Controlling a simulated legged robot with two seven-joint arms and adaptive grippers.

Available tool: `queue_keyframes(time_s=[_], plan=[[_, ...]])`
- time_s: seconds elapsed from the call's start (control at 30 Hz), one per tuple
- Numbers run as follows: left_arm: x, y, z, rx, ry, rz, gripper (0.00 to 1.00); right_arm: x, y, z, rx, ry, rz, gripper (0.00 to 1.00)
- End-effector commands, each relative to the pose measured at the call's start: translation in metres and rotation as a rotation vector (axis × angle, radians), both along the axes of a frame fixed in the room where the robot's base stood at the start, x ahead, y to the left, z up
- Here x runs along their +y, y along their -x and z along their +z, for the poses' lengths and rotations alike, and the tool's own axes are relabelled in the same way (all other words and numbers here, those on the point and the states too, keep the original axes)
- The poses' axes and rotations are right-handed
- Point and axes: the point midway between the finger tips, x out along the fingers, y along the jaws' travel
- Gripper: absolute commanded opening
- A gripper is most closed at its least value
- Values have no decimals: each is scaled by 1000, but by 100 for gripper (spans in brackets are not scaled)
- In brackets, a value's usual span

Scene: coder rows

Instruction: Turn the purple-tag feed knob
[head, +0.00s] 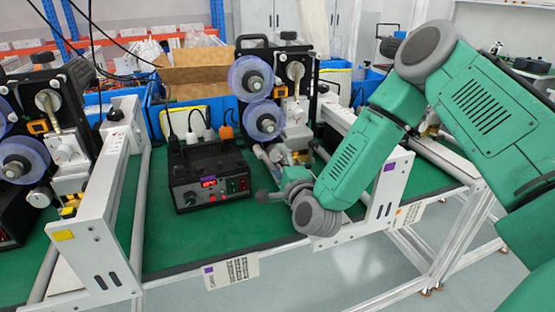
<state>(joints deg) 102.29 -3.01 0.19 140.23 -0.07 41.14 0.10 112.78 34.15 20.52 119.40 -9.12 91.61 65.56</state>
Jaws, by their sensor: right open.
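A black control box (210,178) with a red lit display stands on the green bench mat, in the bay whose front label carries a purple tag (208,270). A dark round knob (190,198) sits at the left of its front face. Another purple tag (390,167) is on the white frame at right. My right arm comes in from the right, and my right gripper (272,191) is open, just right of the box and in front of the coder machine. It is apart from the knob; its fingers are small and partly hard to make out. My left gripper is not in view.
The coder machine (297,72) with blue-rimmed reels (250,78) stands behind the box. White side frames (92,243) bound the bay; the left one has a yellow tag (62,235). Another machine stands at far left. The green mat (195,235) in front of the box is clear.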

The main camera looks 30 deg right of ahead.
Motion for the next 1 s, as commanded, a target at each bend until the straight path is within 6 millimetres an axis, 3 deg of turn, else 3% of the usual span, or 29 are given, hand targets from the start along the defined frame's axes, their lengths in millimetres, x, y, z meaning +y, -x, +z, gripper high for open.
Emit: queue_keyframes(time_s=[0.2, 0.43, 0.6, 1.0], plan=[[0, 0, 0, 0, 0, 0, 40, 10, 47, -2, 7, -3, 1, 57], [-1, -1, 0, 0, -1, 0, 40, 18, 85, -4, 7, -4, -1, 57], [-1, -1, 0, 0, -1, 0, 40, 20, 95, -3, 5, -2, -1, 57], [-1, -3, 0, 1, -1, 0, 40, 20, 96, -3, 4, -2, -2, 57]])
